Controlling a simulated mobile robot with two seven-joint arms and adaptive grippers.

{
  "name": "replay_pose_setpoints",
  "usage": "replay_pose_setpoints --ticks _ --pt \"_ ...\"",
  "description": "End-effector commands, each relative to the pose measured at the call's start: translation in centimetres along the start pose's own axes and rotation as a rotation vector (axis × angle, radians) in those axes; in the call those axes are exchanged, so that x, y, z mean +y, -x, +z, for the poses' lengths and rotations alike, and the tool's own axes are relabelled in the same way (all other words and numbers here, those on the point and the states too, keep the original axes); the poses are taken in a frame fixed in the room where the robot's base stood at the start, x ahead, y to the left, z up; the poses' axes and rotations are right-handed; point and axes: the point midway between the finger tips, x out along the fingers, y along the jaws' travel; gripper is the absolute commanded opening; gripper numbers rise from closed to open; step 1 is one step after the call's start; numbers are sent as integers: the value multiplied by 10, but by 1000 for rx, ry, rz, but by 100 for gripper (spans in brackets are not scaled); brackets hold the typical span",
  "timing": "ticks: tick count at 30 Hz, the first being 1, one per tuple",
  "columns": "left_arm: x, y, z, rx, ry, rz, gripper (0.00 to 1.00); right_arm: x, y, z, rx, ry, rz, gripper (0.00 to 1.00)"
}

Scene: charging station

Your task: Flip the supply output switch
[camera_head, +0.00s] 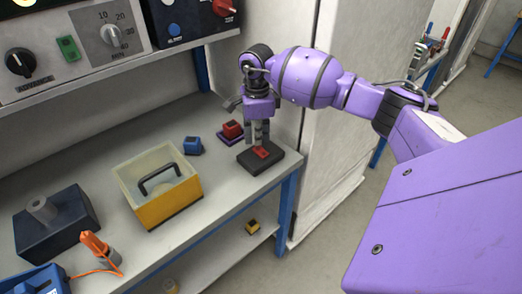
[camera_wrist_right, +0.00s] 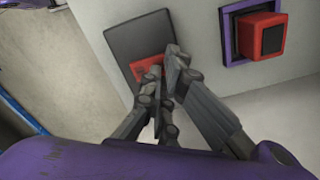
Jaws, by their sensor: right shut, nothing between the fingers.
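A dark rectangular base (camera_head: 283,161) with a red switch (camera_head: 262,153) lies at the right end of the bench, near its front edge. I cannot tell from its markings whether this is the supply output switch. My right gripper (camera_head: 261,144) is shut and empty, pointing down with its fingertips right at the red switch. In the right wrist view the fingers (camera_wrist_right: 167,62) partly cover the red switch (camera_wrist_right: 146,68) on its dark base (camera_wrist_right: 147,36). Contact and the switch's position are hard to tell. My left gripper is not in view.
A red block on a purple base (camera_head: 231,132) stands close behind the switch, with a blue block (camera_head: 193,146) to its left. A yellow bin (camera_head: 180,201) with a handle stands further left. Control panels (camera_head: 60,50) line the back; a pale cabinet (camera_head: 338,130) stands at right.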

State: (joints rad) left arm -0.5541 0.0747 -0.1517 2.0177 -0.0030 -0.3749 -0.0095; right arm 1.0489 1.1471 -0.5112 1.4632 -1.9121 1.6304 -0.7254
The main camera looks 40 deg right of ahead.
Motion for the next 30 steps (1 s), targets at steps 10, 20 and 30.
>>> replay_pose_setpoints --ticks 10,20,30 --pt "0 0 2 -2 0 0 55 0 -1 0 0 0 0 0" --pt "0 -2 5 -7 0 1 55 0 -7 0 1 0 1 0" --pt "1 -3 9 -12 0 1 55 0 -12 0 1 0 1 0"
